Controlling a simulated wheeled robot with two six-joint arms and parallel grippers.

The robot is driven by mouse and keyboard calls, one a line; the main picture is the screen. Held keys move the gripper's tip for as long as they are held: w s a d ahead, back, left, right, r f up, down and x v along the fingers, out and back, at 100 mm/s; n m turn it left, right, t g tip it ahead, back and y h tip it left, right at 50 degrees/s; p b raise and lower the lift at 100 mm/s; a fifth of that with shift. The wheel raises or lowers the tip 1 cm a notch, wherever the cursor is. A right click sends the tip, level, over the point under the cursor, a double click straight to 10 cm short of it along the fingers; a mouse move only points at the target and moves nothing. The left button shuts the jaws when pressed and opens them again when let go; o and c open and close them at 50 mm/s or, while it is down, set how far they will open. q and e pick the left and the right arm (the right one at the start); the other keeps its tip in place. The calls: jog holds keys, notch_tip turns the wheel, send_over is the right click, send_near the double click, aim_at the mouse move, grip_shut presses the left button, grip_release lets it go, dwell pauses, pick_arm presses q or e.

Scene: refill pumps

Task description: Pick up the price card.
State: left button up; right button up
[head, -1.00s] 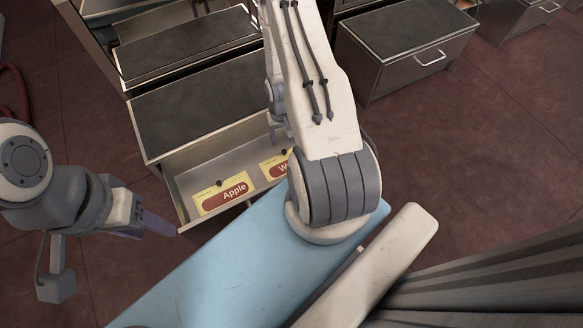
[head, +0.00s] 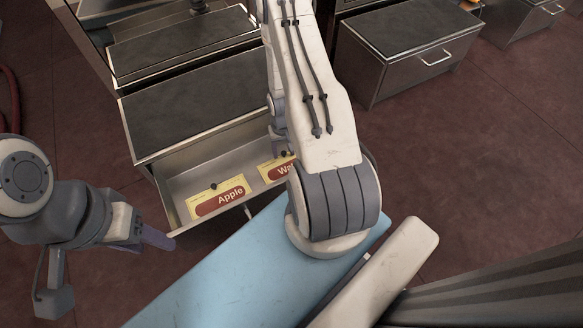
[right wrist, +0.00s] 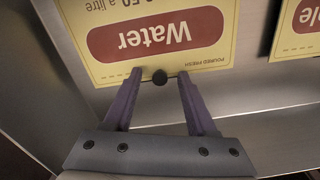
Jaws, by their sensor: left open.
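Two yellow price cards with red labels lie in an open drawer. The Apple card (head: 217,198) is on the left; the Water card (head: 280,171) is beside it, partly hidden by my right arm. In the right wrist view the Water card (right wrist: 155,38) appears upside down, with a small black knob (right wrist: 160,77) at its near edge. My right gripper (right wrist: 160,75) is open, its purple fingers on either side of the knob with gaps to it. My left gripper (head: 155,238) is open and empty, outside the drawer's front left corner.
The metal drawer (head: 190,165) has low walls around the cards. A dark-topped cabinet (head: 195,95) stands over its back edge. A separate metal cabinet (head: 405,45) is at upper right. Brown floor (head: 480,150) is clear on the right.

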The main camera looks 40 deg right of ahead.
grip_shut()
jog(key=shift+r, duration=0.1)
notch_tip(320, 180, up, 23)
jog(key=p, duration=2.2)
jog(key=shift+p, duration=0.35)
